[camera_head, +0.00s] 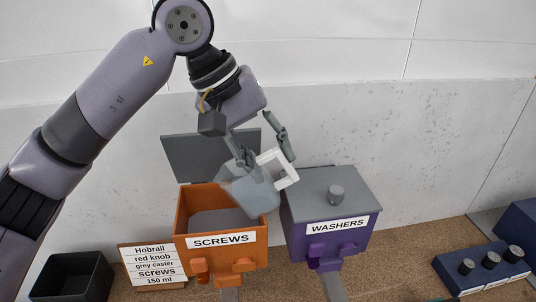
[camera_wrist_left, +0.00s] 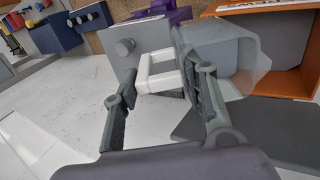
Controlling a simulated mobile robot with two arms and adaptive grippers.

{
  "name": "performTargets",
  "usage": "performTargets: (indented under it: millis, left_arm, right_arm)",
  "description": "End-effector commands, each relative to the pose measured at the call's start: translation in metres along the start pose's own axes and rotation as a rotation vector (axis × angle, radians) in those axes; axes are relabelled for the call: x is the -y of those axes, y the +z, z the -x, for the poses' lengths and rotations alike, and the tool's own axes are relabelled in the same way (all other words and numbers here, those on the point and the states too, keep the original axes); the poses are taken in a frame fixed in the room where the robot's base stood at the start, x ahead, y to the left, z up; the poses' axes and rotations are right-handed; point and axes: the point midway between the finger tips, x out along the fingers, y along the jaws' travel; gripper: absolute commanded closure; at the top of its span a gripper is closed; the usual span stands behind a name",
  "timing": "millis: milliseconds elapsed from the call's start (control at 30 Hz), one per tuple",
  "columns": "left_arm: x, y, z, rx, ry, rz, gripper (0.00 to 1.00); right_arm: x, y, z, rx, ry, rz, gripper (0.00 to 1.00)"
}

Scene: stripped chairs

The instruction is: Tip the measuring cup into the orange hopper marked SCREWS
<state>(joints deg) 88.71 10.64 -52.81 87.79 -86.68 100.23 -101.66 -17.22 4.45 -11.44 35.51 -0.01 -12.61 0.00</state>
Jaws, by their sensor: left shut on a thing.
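The orange hopper (camera_head: 180,222) marked SCREWS stands open, with a grey surface visible inside and its dark grey lid (camera_head: 190,158) raised behind it. Its orange wall also shows in the wrist view (camera_wrist_left: 292,84). My left gripper (camera_head: 262,152) is shut on the measuring cup (camera_head: 252,194) at its white handle. The cup is translucent grey and tilted, above the hopper's right side in the head view. In the wrist view, the handle (camera_wrist_left: 160,72) lies between the fingers, with the cup body (camera_wrist_left: 222,55) to the right. I cannot make out the cup's contents. My right gripper is not in view.
The purple hopper (camera_head: 300,228) marked WASHERS stands close to the right, its lid (camera_head: 352,200) shut. A label card (camera_head: 152,265) and a black bin (camera_head: 76,276) are at the left. Blue boxes with knobs (camera_head: 482,268) are at the right. A wall rises behind.

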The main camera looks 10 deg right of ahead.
Motion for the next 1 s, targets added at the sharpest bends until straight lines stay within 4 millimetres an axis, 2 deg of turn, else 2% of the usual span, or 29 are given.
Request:
performTargets:
  millis: [600,1000]
  left_arm:
    - [0.002,0.0,0.004,-0.001,0.096,0.0,1.0]
    - [0.001,0.0,0.006,0.0,0.103,0.0,1.0]
  right_arm:
    - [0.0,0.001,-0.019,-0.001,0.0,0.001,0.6]
    - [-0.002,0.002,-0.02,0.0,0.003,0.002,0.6]
